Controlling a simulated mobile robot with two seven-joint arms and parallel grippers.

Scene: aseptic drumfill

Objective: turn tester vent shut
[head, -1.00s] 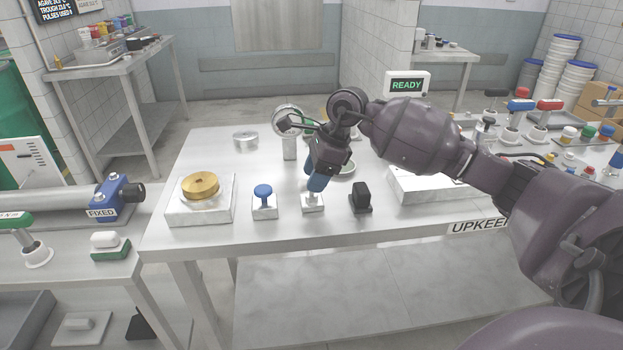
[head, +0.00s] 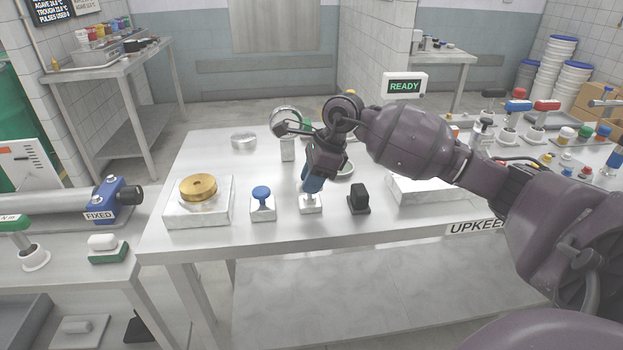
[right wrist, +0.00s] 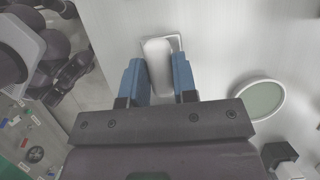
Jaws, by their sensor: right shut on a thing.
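My right gripper (head: 312,184) points down over the table, its blue fingers shut on a small pale handle. The handle stands on a square white base (head: 311,206) between a blue-knobbed block and a black switch-like block. In the right wrist view the pale handle (right wrist: 159,66) lies between the two blue fingers of the gripper (right wrist: 160,80), upright along the picture. I cannot tell from any label whether this handle is the tester vent. A round gauge (head: 286,118) on a post stands behind, partly covered by my arm. My left gripper is not in view.
On the table (head: 270,231), a brass disc (head: 198,188) on a white block is at left, then the blue knob (head: 262,193). The black block (head: 359,198) stands close right of the held handle. A round greenish dish (right wrist: 259,101) lies nearby. A READY display (head: 405,86) stands behind.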

